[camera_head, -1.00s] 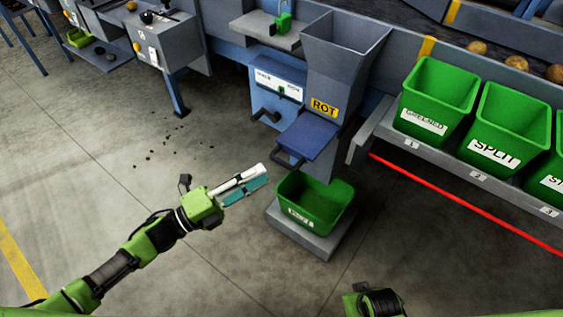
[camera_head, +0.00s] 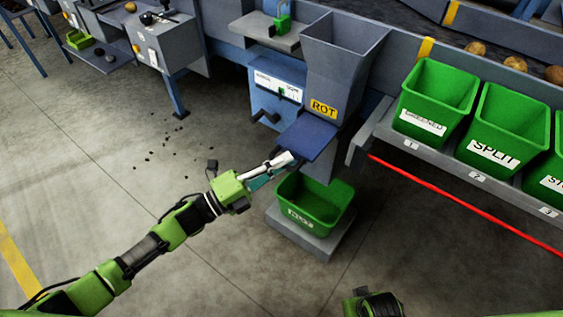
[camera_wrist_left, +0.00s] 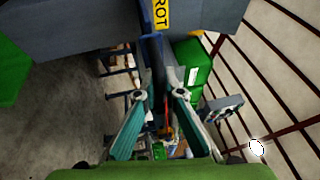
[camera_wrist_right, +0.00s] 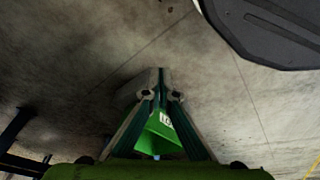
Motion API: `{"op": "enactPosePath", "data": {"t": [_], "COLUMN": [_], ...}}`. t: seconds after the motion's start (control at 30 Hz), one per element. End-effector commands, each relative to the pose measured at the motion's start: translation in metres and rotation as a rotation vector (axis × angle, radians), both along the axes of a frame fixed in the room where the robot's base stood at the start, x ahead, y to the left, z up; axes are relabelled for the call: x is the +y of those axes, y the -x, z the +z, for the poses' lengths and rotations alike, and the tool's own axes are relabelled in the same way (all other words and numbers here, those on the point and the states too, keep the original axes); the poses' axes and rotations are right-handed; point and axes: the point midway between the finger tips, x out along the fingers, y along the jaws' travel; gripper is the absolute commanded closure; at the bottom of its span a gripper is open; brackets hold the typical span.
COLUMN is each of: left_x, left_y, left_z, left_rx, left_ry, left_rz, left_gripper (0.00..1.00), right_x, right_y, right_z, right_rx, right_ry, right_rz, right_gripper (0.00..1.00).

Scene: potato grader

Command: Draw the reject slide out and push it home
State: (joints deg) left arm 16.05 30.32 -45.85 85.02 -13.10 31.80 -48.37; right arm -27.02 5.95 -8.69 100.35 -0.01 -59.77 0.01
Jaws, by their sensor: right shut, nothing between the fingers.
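The reject slide (camera_head: 308,136) is a blue plate jutting out under the hopper (camera_head: 338,85) labelled ROT. My left gripper (camera_head: 284,163) is at the slide's front edge, where its fingers cover the handle. In the left wrist view the left gripper (camera_wrist_left: 160,94) has its fingers apart, with the slide's blue edge (camera_wrist_left: 152,50) seen end-on between and beyond the tips. Whether the fingers touch the handle I cannot tell.
A green bin (camera_head: 318,205) stands on a low grey plinth (camera_head: 318,244) below the slide. A blue box with a label and dark handle (camera_head: 272,85) is left of the hopper. Green crates (camera_head: 435,95) line a shelf at right. A red line (camera_head: 460,205) runs below it.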

Motion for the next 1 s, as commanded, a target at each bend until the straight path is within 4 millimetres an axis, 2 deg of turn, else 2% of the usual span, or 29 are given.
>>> {"op": "enactPosePath", "data": {"t": [0.23,0.4,0.63,1.0], "left_x": [-0.003,-0.014,-0.029,-0.056], "left_y": [-0.005,-0.021,-0.042,-0.078], "left_z": [-0.001,-0.003,-0.003,-0.004], "left_rx": [-0.001,-0.001,-0.002,-0.001], "left_ry": [0.001,0.000,-0.001,0.000], "left_rz": [0.000,0.001,0.001,0.002], "left_gripper": [1.00,1.00,1.00,1.00], "right_x": [-0.001,0.000,0.000,-0.002], "right_y": [0.001,-0.010,-0.014,-0.007], "right_z": [0.000,0.031,0.071,0.131], "right_rx": [0.006,-0.019,-0.041,-0.074], "right_ry": [0.002,0.000,-0.001,-0.003], "right_rz": [0.001,-0.002,-0.007,-0.012], "right_gripper": [1.00,1.00,1.00,1.00]}}
